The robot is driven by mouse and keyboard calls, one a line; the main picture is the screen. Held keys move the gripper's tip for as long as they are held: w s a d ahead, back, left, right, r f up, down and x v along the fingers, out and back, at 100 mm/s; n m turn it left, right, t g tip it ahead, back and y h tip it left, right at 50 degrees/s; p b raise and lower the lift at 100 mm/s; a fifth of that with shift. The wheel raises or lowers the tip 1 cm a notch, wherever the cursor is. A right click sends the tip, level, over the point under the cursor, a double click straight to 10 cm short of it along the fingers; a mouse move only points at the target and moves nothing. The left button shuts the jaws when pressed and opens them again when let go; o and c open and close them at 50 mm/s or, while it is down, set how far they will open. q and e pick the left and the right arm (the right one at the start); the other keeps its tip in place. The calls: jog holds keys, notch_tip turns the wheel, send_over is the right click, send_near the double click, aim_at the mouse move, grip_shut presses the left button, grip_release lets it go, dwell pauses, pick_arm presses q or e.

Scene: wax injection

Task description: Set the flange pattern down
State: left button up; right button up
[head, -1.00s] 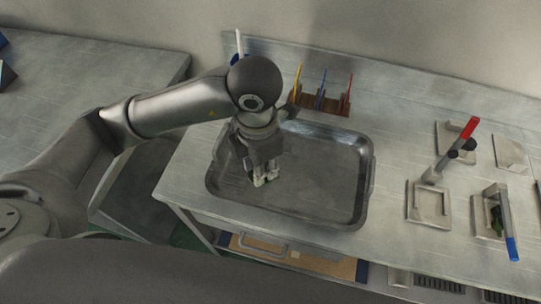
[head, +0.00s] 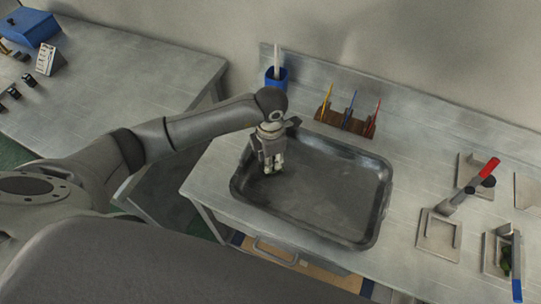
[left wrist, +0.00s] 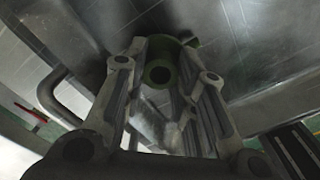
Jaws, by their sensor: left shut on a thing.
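My left gripper (head: 272,166) points down over the back left part of the grey metal tray (head: 376,215) on the bench. It is shut on the green flange pattern (left wrist: 159,75), whose ring and hole show between the fingers in the left wrist view. In the head view the pattern is hidden by the gripper. I cannot tell whether the pattern touches the tray floor. The rest of the tray looks empty. My right gripper is in neither view.
A blue cup (head: 277,79) and a brown rack (head: 345,122) with coloured tools stand behind the tray. A red-handled clamp (head: 482,177) and a blue-handled clamp (head: 517,270) stand to the right. Another table (head: 130,75) is at left.

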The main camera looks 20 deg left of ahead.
pick_arm(q)
jog(key=shift+f, duration=0.4)
jog(key=shift+f, duration=0.1)
jog(key=o, duration=0.9)
jog(key=shift+c, duration=0.2)
